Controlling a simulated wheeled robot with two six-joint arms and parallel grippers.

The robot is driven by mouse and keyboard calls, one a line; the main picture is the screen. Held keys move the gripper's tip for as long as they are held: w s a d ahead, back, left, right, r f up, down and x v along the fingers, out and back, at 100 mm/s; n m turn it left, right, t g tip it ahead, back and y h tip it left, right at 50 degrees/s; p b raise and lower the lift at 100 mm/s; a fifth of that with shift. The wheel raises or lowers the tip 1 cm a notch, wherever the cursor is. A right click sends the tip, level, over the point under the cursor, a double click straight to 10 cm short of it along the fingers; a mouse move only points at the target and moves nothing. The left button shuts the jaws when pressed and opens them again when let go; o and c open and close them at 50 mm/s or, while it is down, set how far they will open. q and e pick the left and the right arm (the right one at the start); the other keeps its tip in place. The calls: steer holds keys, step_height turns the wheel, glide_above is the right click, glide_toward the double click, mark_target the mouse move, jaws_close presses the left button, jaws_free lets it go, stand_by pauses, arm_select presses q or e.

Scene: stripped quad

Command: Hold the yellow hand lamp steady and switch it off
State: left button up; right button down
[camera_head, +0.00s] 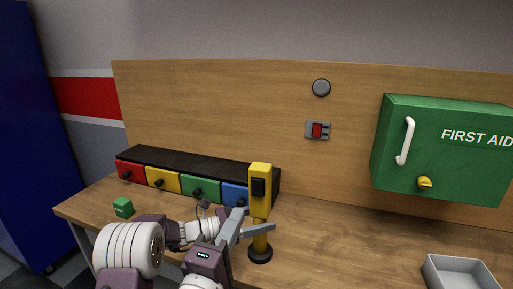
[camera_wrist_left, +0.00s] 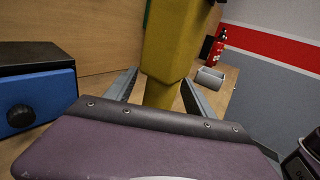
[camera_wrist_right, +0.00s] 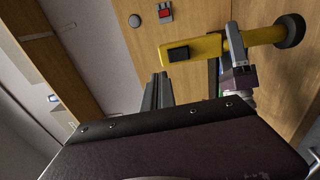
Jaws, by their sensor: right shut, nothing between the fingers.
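The yellow hand lamp (camera_head: 260,205) stands upright on a round black base (camera_head: 260,253), with a black switch piece (camera_head: 258,187) on its front. Any glow cannot be made out. My left gripper (camera_head: 262,229) comes in from the left, its fingers on both sides of the stem. The left wrist view shows the lamp (camera_wrist_left: 172,45) between the fingers (camera_wrist_left: 160,88). My right gripper (camera_head: 243,211) is shut and empty, left of the lamp. In the right wrist view its fingers (camera_wrist_right: 157,92) lie apart from the lamp (camera_wrist_right: 205,46) and its switch piece (camera_wrist_right: 179,54).
A drawer row (camera_head: 200,190) stands behind on the left, with a small green block (camera_head: 123,208) near it. A green first aid box (camera_head: 440,150), a red switch (camera_head: 317,130) and a round grey button (camera_head: 321,87) are on the board. A grey tray (camera_head: 460,275) lies front right.

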arm_select(q)
steer(key=v, duration=1.2)
arm_select(e)
steer(key=w+d+f+m+g+h+p, duration=0.25)
steer(key=d+f+g, duration=0.55)
steer(key=d+f, duration=0.45)
arm_select(q)
steer(key=s+d+f+m+g+y, duration=0.2)
steer(key=s+f+m+g+y, duration=0.15)
steer(key=s, duration=0.35)
steer(key=s+d+f+m+g+y, duration=0.2)
steer(key=s+f+m+g+y, duration=0.15)
steer(key=s, duration=0.25)
steer(key=s+a+f+m+t+y+p, duration=0.2)
steer(key=s+a+m+y, duration=0.7)
steer(key=m, duration=0.5)
steer(key=shift+s+a+f+m+y+p, duration=0.35)
steer(key=shift+a+f+p, duration=0.35)
steer(key=shift+p, duration=0.45)
arm_select(e)
steer(key=s+d+f+m+g+y, duration=0.7)
steer(key=s+d+f+m+g, duration=0.2)
steer(key=f+m, duration=0.3)
steer(key=shift+s+d+f+m+g+y, duration=0.35)
steer(key=shift+s+d+f, duration=0.15)
steer(key=shift+d+f, duration=0.25)
